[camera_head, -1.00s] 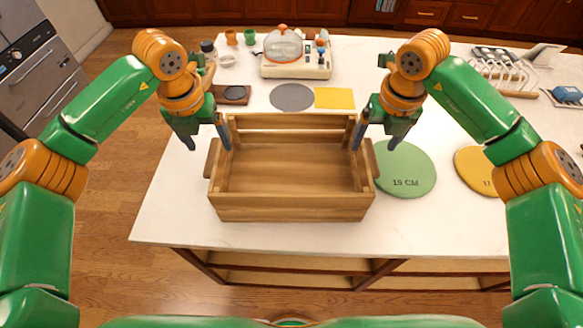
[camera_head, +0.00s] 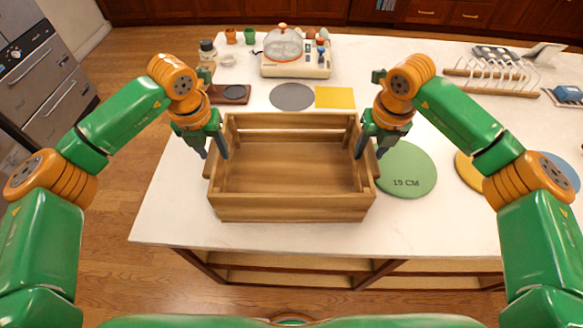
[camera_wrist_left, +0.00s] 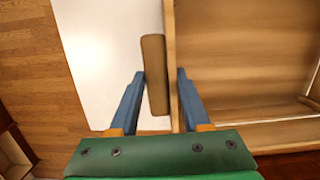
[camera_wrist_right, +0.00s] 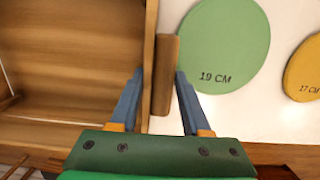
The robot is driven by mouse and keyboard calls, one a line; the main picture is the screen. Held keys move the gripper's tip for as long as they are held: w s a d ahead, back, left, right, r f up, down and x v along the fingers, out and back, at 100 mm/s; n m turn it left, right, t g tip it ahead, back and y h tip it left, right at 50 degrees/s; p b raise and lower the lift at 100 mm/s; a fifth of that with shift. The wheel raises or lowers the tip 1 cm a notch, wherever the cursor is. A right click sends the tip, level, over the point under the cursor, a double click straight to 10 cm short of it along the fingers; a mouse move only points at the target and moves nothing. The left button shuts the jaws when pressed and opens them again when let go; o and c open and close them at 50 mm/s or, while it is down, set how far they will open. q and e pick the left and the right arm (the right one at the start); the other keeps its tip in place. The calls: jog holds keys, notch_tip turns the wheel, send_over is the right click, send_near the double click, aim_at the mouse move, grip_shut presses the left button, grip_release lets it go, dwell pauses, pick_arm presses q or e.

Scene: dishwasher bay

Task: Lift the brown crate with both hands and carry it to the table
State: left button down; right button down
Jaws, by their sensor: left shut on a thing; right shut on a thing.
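The brown wooden crate (camera_head: 290,207) is empty and upright on the white table (camera_head: 160,215), near its front edge. My left gripper (camera_head: 215,155) is shut on the crate's left end; in the left wrist view its fingers (camera_wrist_left: 158,95) straddle the handle bar (camera_wrist_left: 154,75) and end wall. My right gripper (camera_head: 369,154) is shut on the right end; in the right wrist view its fingers (camera_wrist_right: 158,95) straddle that handle bar (camera_wrist_right: 165,75) and end wall. The crate looks level, and I see no gap beneath it.
A green 19 CM disc (camera_head: 408,170) lies right of the crate, with a yellow disc (camera_head: 466,168) beyond it. Behind the crate are a grey disc (camera_head: 292,97), a yellow square (camera_head: 334,97) and a domed appliance (camera_head: 296,58). A dish rack (camera_head: 492,75) stands back right. The table's left front is clear.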

pick_arm(q)
jog(key=shift+r, duration=0.1)
pick_arm(e)
jog(key=shift+r, duration=0.15)
